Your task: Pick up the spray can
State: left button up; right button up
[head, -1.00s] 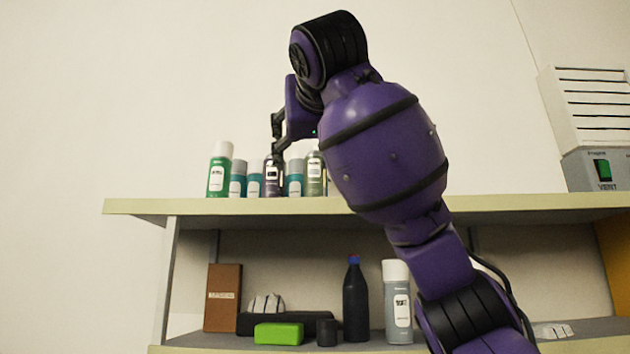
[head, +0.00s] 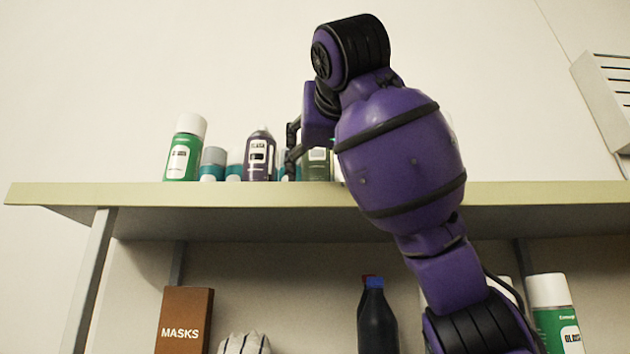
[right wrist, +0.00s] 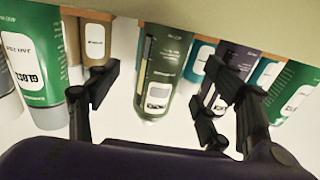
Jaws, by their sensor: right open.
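Several cans stand on the top shelf in the head view: a green can with a white cap (head: 185,148), a dark purple can (head: 260,157) and an olive green can (head: 317,166) partly behind my arm. The frames do not show which one is the task's spray can. My right gripper (head: 292,147) is beside the purple can, at its right. In the right wrist view, where cans appear upside down, my gripper (right wrist: 165,85) is open and empty. A dark green can (right wrist: 160,70) shows between its fingers, and the purple can (right wrist: 232,62) is partly behind the right finger.
Small teal-labelled containers (head: 212,164) stand between the green and purple cans. The top shelf's edge (head: 120,194) is clear at the left. Below are a brown masks box (head: 183,320), a dark bottle (head: 376,318) and another green can (head: 556,312). A white slatted unit (head: 608,95) is at the right.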

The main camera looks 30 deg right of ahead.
aim_at(318, 168)
jog(key=shift+w+d+r, duration=0.2)
jog(key=shift+w+d, duration=0.05)
jog(key=shift+w, duration=0.25)
jog(key=x, duration=0.5)
jog(key=shift+w, duration=0.25)
jog(key=c, duration=1.4)
jog(key=shift+r, duration=0.1)
jog(key=shift+r, duration=0.55)
jog(key=s+r, duration=1.1)
jog(key=s, duration=0.3)
jog(key=shift+a+r, duration=0.25)
jog(key=shift+r, duration=0.1)
